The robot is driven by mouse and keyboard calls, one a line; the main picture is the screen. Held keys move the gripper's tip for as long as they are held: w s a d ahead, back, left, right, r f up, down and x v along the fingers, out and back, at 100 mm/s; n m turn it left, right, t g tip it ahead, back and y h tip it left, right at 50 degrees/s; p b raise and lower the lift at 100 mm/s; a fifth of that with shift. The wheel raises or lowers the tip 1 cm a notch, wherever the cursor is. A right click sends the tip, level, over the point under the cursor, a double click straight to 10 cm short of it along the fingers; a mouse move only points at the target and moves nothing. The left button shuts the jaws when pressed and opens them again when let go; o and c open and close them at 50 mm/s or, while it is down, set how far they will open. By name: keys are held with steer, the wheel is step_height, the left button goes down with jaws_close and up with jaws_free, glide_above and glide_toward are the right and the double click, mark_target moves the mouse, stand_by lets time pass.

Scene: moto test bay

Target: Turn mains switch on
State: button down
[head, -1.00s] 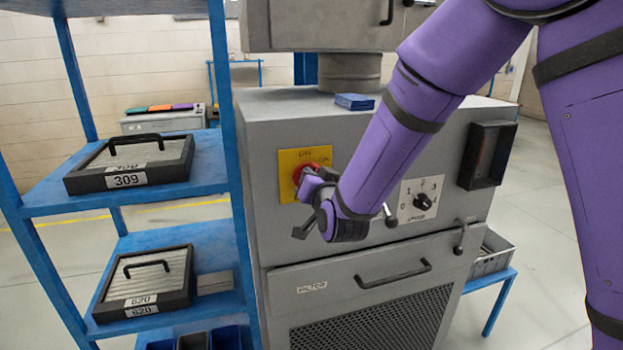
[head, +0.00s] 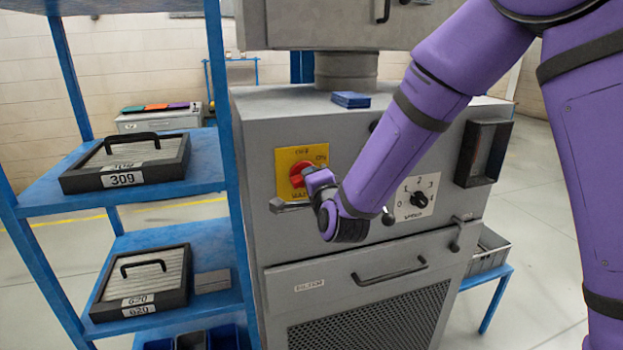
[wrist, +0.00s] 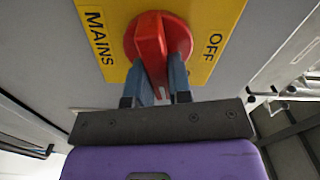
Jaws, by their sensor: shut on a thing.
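The mains switch is a red rotary knob (head: 298,174) on a yellow plate (head: 284,160) on the grey cabinet's front. OFF is at the plate's top, ON at its upper right and MAINS at its bottom. My gripper (head: 312,178) reaches the knob from the right. In the wrist view, my gripper (wrist: 157,84) is shut on the handle of the red knob (wrist: 152,40), one finger on each side. The handle points to the bottom of that view, across the line between MAINS and OFF, toward the ON side. The fingers partly hide the handle.
A selector dial (head: 419,199) and a black holder (head: 484,152) are right of my forearm. A blue shelf (head: 205,160) with filter trays (head: 128,165) stands close on the left. A blue box (head: 351,99) lies on the cabinet top.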

steer(key=shift+f+m, duration=0.2)
steer(key=shift+m, duration=1.1)
steer(key=c, duration=1)
jaws_free()
steer(key=shift+c, duration=0.2)
steer(key=v, duration=1.1)
steer(key=shift+w+d+r, duration=0.1)
steer(key=shift+w+r, duration=0.05)
